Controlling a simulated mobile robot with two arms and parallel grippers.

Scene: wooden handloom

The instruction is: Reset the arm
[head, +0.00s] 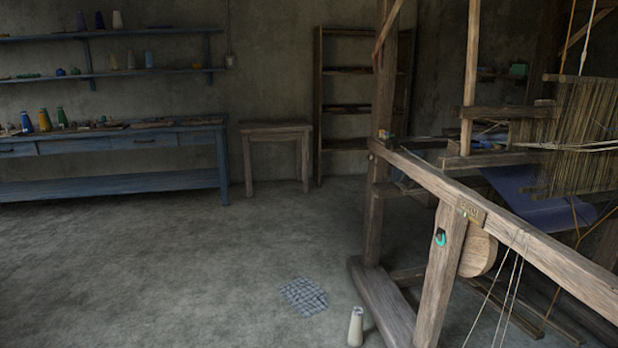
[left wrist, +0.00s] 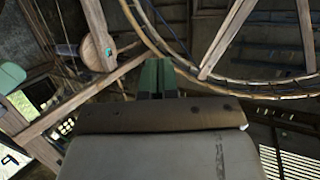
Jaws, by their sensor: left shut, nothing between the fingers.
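My left gripper (left wrist: 157,64) shows in the left wrist view, with its two green fingers side by side and closed, holding nothing. Beams of the wooden loom and a long curved rim surround it in that view. Neither of my grippers shows in the head view, and my right gripper is in no view. The wooden handloom (head: 525,235) stands at the right of the head view, with a round wooden disc (head: 478,252) and a teal piece (head: 440,237) on its near post. The disc also appears in the left wrist view (left wrist: 96,48).
A white cone (head: 356,327) stands on the floor by the loom's foot, near a grey patterned patch (head: 303,296). A blue workbench (head: 110,187), a small wooden table (head: 275,129) and a shelf rack (head: 349,30) stand at the back. The left-hand floor is open.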

